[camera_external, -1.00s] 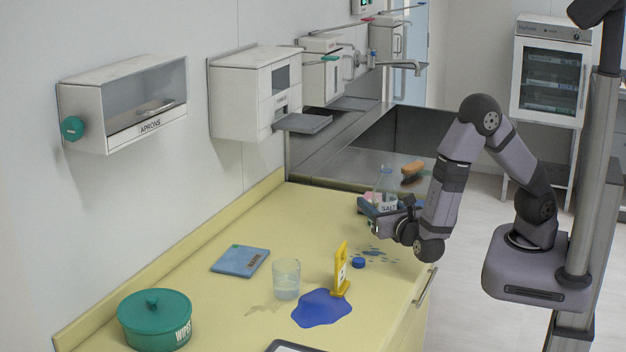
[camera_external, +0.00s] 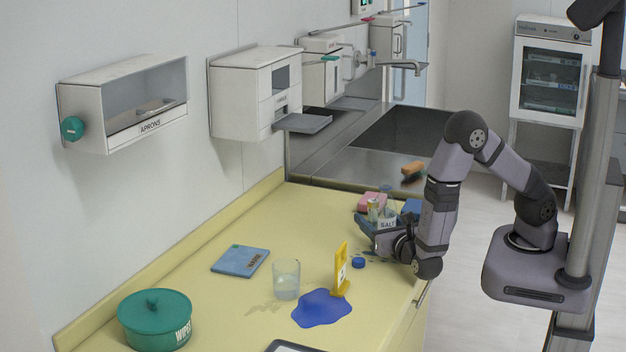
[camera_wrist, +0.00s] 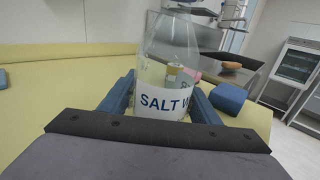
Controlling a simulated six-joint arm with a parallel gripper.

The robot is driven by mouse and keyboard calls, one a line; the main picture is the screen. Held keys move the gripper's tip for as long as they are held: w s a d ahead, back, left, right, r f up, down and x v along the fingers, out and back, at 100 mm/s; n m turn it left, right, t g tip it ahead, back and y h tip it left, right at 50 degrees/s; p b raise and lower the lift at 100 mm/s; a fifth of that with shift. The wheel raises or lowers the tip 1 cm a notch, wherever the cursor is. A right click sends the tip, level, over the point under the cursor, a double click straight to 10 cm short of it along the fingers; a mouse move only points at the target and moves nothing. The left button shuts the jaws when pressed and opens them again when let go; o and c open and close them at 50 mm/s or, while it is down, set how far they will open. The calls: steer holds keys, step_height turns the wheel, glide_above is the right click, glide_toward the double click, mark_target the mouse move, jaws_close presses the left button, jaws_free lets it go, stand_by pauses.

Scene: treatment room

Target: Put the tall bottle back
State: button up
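In the wrist view the bottle (camera_wrist: 165,75) fills the space between both blue fingers. My gripper (camera_external: 375,232) is shut on it, low around the label; in the wrist view my gripper (camera_wrist: 165,105) has a finger against each side. The bottle's base is hidden, so I cannot tell whether it touches the counter. A blue cap (camera_external: 358,263) lies on the counter in front of my gripper, beside small blue splashes.
Behind the bottle are a pink block (camera_external: 371,202) and a blue block (camera_external: 412,207). An orange brush (camera_external: 413,168) lies by the sink. A yellow sign (camera_external: 342,268), blue puddle (camera_external: 320,309), glass (camera_external: 286,279), blue folded cloth (camera_external: 240,261) and green wipes tub (camera_external: 154,322) occupy the nearer counter.

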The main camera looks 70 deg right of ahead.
steer(key=shift+o, duration=0.2)
steer(key=shift+r, duration=0.1)
steer(key=shift+r, duration=0.15)
steer(key=shift+s+a, duration=0.45)
steer(key=shift+a, duration=0.05)
steer(key=b+v, duration=0.2)
steer(key=v, duration=0.8)
steer(key=shift+s+a, duration=0.2)
steer(key=shift+s, duration=0.05)
